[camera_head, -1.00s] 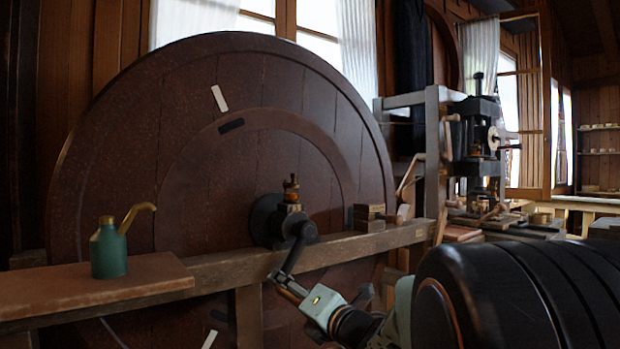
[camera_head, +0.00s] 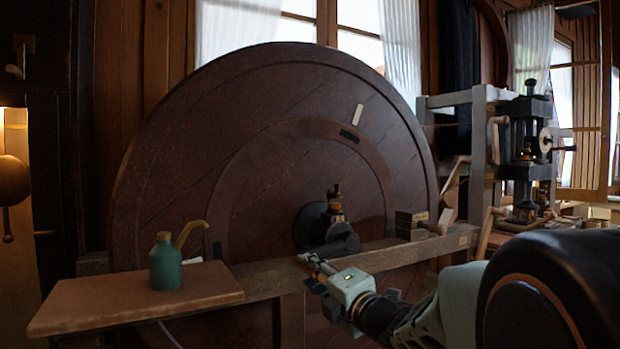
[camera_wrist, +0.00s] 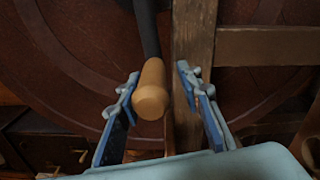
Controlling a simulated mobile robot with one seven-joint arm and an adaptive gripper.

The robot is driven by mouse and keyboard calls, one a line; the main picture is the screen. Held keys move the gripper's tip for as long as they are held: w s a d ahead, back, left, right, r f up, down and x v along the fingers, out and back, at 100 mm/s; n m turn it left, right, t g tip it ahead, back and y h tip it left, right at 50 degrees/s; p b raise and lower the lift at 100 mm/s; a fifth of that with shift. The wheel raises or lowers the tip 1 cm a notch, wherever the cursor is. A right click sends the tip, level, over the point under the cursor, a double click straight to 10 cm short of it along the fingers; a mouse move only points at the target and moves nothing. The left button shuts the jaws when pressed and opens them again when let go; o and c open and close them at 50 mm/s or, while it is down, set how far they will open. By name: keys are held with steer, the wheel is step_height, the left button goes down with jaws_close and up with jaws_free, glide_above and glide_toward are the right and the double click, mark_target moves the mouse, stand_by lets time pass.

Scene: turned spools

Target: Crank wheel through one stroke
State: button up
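The large dark red wooden wheel (camera_head: 250,120) stands upright behind a wooden rail. Its white mark (camera_head: 357,115) is at the upper right, with a black mark (camera_head: 349,136) just below it. The dark hub (camera_head: 312,226) carries a brass-topped fitting. In the wrist view, the dark crank arm (camera_wrist: 146,30) ends in a round wooden handle (camera_wrist: 151,90). My gripper (camera_wrist: 160,97) is open, with one blue finger on each side of the handle; the handle is nearer the left finger, with a gap on the right. My gripper also shows below the hub in the head view (camera_head: 318,268).
The wooden rail (camera_head: 400,249) and its post cross in front of the wheel. A green oil can (camera_head: 166,264) stands on a board (camera_head: 120,300) at the left. A small wooden block (camera_head: 411,226) sits on the rail. A dark press (camera_head: 525,150) stands at the right.

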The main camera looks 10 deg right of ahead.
steer(key=shift+s+r+m+p, duration=0.1)
steer(key=shift+r+m+p, duration=0.95)
steer(key=shift+p, duration=1.4)
step_height(320, 180, up, 2)
steer(key=m+p, duration=0.1)
steer(key=p, duration=0.3)
steer(key=shift+r, duration=0.1)
steer(key=w+d+r+m+p, duration=0.3)
steer(key=d+r+m+p, duration=0.6)
steer(key=r+m+p, duration=0.3)
steer(key=shift+w+d+r+m+p, duration=0.25)
steer(key=shift+m+p, duration=0.7)
steer(key=shift+p, duration=1.45)
steer(key=shift+s+f, duration=0.1)
steer(key=shift+s, duration=0.1)
steer(key=v, duration=1.1)
steer(key=shift+d+r+b, duration=0.2)
steer(key=shift+r+b, duration=0.1)
steer(key=shift+b, duration=0.1)
